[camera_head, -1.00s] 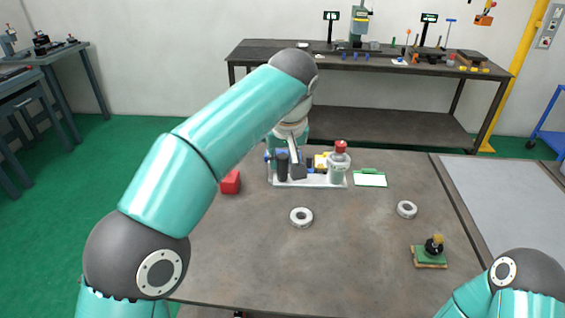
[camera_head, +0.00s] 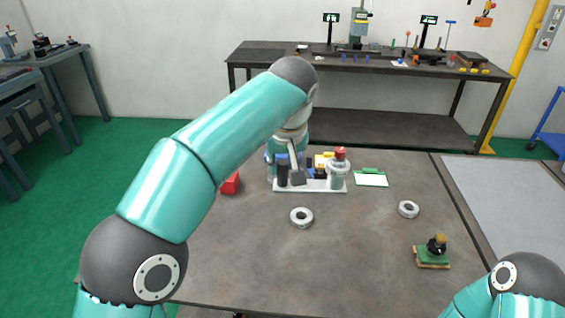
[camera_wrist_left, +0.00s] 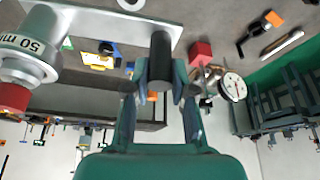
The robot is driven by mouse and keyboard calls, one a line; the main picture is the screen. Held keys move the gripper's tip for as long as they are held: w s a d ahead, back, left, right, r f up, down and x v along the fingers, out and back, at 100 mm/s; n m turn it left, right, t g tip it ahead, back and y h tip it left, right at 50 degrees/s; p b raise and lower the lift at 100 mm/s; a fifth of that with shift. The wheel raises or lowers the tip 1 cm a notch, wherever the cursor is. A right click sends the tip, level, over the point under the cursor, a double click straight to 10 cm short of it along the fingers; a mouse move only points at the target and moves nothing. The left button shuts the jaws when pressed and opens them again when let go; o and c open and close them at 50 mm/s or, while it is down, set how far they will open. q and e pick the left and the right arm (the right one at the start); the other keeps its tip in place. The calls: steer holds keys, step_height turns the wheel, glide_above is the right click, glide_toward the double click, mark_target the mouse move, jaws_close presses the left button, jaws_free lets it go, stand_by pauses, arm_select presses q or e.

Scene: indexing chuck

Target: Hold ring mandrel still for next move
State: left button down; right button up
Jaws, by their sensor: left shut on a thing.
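The ring mandrel appears to be the dark upright cylinder (camera_head: 283,175) at the left end of a white base plate (camera_head: 312,186). In the left wrist view the dark cylinder (camera_wrist_left: 160,48) stands between the fingers of my left gripper (camera_wrist_left: 160,88), which is shut on it. The wrist picture is upside down, with the plate (camera_wrist_left: 110,22) at the top. In the head view my left arm (camera_head: 215,140) and wrist hide most of the gripper. A grey cylinder marked 50 (camera_wrist_left: 28,52), with a red top, stands on the plate's other end. My right gripper is out of view.
A red block (camera_head: 230,184) lies left of the plate, partly behind my arm. Two pale rings (camera_head: 301,217) (camera_head: 408,209), a clipboard (camera_head: 370,179) and a green block with a dark knob (camera_head: 432,256) lie on the table. The front middle of the table is clear.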

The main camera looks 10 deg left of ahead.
arm_select(q)
steer(key=shift+f+b, duration=7.05)
steer(key=shift+f, duration=1.8)
steer(key=shift+s+f, duration=0.1)
steer(key=shift+f, duration=0.05)
